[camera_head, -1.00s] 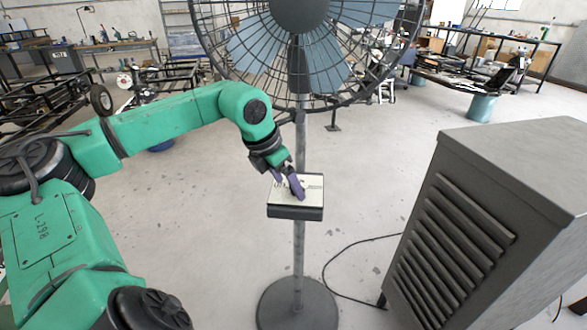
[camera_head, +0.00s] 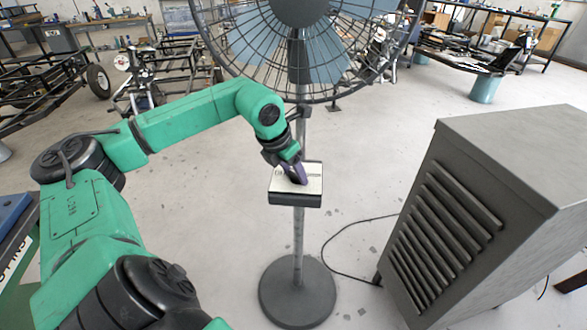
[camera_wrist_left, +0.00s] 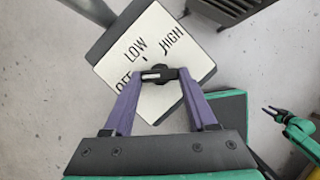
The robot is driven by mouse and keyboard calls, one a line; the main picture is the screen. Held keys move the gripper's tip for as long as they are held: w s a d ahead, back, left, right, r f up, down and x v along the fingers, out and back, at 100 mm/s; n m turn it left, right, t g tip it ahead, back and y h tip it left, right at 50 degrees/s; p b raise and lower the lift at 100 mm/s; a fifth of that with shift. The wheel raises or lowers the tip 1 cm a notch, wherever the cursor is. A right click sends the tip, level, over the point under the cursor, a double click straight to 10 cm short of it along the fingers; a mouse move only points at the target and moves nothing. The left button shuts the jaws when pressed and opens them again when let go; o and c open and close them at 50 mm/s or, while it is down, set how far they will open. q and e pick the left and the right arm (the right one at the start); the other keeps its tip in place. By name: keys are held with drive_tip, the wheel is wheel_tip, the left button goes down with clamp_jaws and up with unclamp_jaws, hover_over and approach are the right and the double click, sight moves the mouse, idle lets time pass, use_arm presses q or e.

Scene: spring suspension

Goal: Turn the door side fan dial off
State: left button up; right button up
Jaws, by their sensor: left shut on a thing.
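The fan's control box (camera_head: 311,187) sits on the fan's pole, with a pale top plate. In the left wrist view the plate (camera_wrist_left: 190,52) reads OFF, LOW and HIGH. A small black dial (camera_wrist_left: 160,74) with a white mark lies at its middle; the mark is on the left side, roughly toward OFF. My left gripper (camera_head: 299,178) reaches the plate from above. In the left wrist view its purple fingers (camera_wrist_left: 158,76) are shut on the dial, one on each side. In the head view the fingers hide the dial. My right gripper (camera_wrist_left: 274,113) is small at the wrist view's right edge; its opening is unclear.
The caged fan (camera_head: 300,50) stands above the box on a pole with a round base (camera_head: 297,291). A grey louvred cabinet (camera_head: 510,160) stands close on the right. A cable (camera_head: 345,270) lies on the floor. Open floor is left of the pole.

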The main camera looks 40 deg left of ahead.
use_arm(q)
drive_tip(key=shift+d+r+n+p, duration=0.1)
drive_tip(key=shift+r+n+p, duration=0.15)
drive_tip(key=shift+n+p, duration=0.15)
drive_tip(key=shift+f+n+y, duration=0.2)
drive_tip(key=shift+n+y, duration=0.2)
drive_tip(key=shift+n, duration=0.1)
drive_tip(key=o, duration=1.4)
drive_tip(key=shift+c, duration=0.2)
use_arm(e)
drive_tip(key=shift+r, duration=0.85)
